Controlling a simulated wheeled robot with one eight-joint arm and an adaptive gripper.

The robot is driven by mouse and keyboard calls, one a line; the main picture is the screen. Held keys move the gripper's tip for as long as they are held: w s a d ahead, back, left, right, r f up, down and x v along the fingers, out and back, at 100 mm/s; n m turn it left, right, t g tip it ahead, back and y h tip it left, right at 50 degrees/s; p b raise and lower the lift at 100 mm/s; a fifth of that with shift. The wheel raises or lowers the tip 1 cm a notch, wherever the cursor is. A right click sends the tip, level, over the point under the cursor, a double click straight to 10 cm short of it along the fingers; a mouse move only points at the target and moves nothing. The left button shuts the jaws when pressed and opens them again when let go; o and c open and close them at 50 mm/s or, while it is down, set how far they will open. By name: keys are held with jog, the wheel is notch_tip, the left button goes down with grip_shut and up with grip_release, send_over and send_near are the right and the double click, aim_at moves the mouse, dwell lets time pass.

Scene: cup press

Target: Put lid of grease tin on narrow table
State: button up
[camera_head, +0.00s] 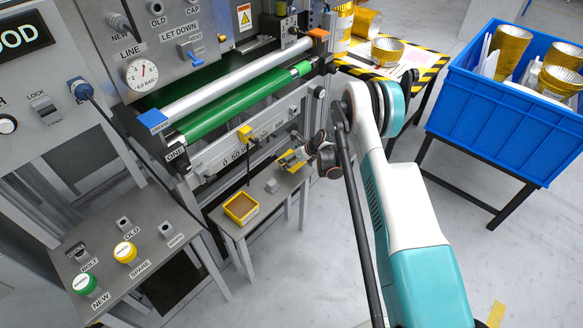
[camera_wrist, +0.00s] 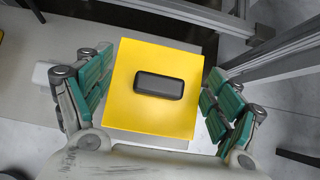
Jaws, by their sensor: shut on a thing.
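The lid of the grease tin is a flat yellow square with a dark raised handle in the wrist view (camera_wrist: 120,90). My gripper (camera_wrist: 157,95) has its green-padded fingers at the lid's left and right edges and is shut on it. In the head view my gripper (camera_head: 297,158) is over the right end of the narrow table (camera_head: 270,199), with the lid partly hidden by it. I cannot tell whether the lid touches the table. The open grease tin (camera_head: 241,208), yellow with brown content, stands on the left end of the table.
A small grey block (camera_head: 271,186) is on the narrow table between tin and gripper. The press with its green roller (camera_head: 240,105) rises behind. A button table (camera_head: 140,262) stands at left. A blue crate (camera_head: 490,120) and a striped table (camera_head: 420,62) are at right.

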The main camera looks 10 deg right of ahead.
jog(key=shift+f+b, duration=0.75)
jog(key=shift+f, duration=1.55)
jog(key=shift+f, duration=0.15)
jog(key=o, duration=1)
jog(key=shift+o, duration=0.2)
